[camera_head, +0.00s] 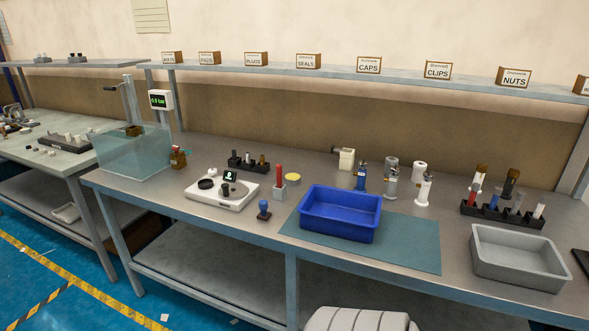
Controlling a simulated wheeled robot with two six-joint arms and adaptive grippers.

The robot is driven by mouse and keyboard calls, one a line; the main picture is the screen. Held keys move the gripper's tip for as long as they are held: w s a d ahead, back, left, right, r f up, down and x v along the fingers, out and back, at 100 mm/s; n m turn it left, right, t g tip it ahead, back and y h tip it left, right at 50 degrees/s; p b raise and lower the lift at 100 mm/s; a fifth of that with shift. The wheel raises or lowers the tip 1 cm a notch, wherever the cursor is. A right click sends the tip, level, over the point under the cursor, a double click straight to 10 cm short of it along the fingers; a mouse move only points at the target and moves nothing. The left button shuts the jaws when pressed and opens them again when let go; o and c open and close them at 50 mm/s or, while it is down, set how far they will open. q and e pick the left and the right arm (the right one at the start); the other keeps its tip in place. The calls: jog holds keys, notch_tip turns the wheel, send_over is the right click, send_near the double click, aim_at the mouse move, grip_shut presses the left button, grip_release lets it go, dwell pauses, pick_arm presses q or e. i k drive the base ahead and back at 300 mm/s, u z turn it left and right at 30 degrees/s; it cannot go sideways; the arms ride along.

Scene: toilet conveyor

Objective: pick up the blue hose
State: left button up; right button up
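No item is clearly recognisable as a blue hose. A blue-and-silver upright fitting (361,176) stands behind the blue tray. Neither of my grippers is in view.
A blue tray (340,225) sits on a teal mat (421,246). A grey tray (518,271) stands at the front right. Silver and white fittings (424,189) stand behind the mat. A white scale (223,193) and a clear water tank (131,155) are at left.

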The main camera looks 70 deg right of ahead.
aim_at(498, 190)
jog(key=z, duration=2.8)
